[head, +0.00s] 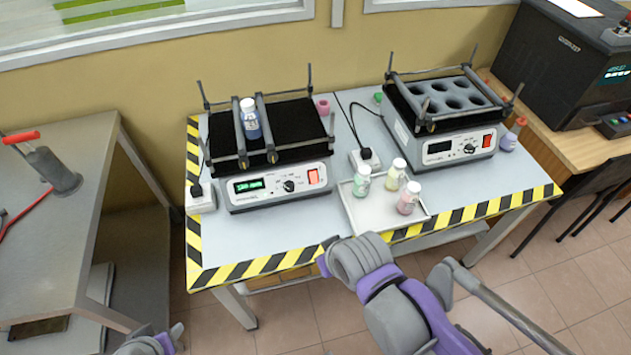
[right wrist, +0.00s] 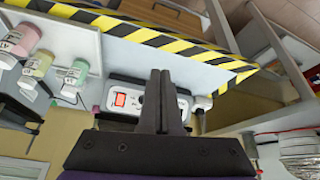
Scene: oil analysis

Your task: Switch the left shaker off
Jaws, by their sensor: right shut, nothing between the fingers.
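The left shaker (head: 275,193) stands on the table with its display (head: 249,185) lit green. Its red rocker switch (head: 313,176) looks bright, to the right of the knob (head: 289,185). A blue-labelled bottle (head: 250,120) stands between its bars. In the right wrist view the picture is turned over, and the red switch (right wrist: 120,100) shows just left of my fingers. My right gripper (right wrist: 162,72) is shut and empty, in front of the panel; its fingers hide part of the panel and display. My left gripper (head: 165,340) is low at the picture's edge, away from the table.
A white tray (head: 352,222) with several small bottles stands right of the left shaker. A second shaker (head: 458,148) with a dark display stands further right. A power socket (head: 202,198) sits at the left. Yellow-black tape (head: 265,265) marks the table's front edge.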

